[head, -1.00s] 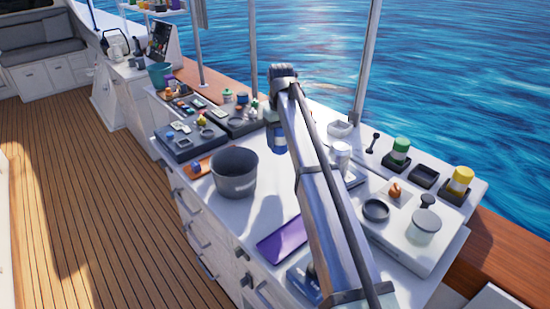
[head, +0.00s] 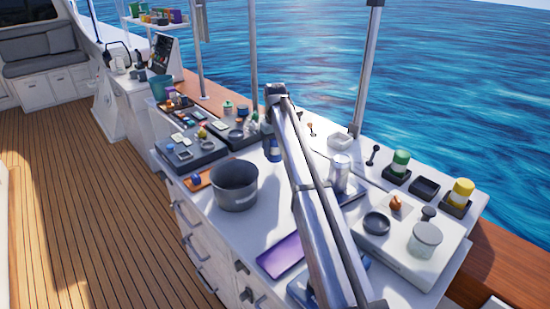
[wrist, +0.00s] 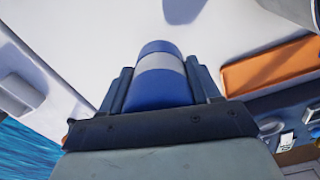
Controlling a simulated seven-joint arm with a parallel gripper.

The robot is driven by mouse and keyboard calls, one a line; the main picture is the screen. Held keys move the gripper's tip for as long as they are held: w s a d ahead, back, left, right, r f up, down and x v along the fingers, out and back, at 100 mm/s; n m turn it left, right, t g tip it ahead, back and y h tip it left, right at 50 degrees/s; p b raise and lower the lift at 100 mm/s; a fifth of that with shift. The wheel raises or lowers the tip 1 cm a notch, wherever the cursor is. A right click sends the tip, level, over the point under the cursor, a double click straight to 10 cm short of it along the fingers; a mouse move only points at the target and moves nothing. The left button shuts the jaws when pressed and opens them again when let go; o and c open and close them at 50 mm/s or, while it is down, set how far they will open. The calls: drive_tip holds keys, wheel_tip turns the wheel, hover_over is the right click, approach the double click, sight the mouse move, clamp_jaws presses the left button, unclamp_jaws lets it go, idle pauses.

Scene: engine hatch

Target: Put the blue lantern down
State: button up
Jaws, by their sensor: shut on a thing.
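The blue lantern (head: 273,148) has a white band, seen up close in the wrist view (wrist: 160,90). My gripper (wrist: 163,82) is shut on it, with one dark finger on each side. In the head view the lantern shows beside the far end of my arm, above the white counter (head: 262,205). Its lower end and any gap to the counter are hard to make out. A green lantern (head: 400,164) and a yellow lantern (head: 460,196) stand in dark square holders at the right. An empty dark square holder (head: 424,187) lies between them.
A grey bucket (head: 234,186) stands left of my arm, near an orange mat (head: 199,180). A purple tray (head: 283,254) lies at the front. A white bowl (head: 340,142) and metal posts (head: 366,75) line the sea side.

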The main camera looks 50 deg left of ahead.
sight(275, 157)
drive_tip(key=shift+f, duration=1.9)
drive_tip(key=shift+f, duration=0.1)
drive_tip(key=o, duration=1.2)
wheel_tip(275, 157, up, 12)
drive_tip(key=shift+r, duration=0.1)
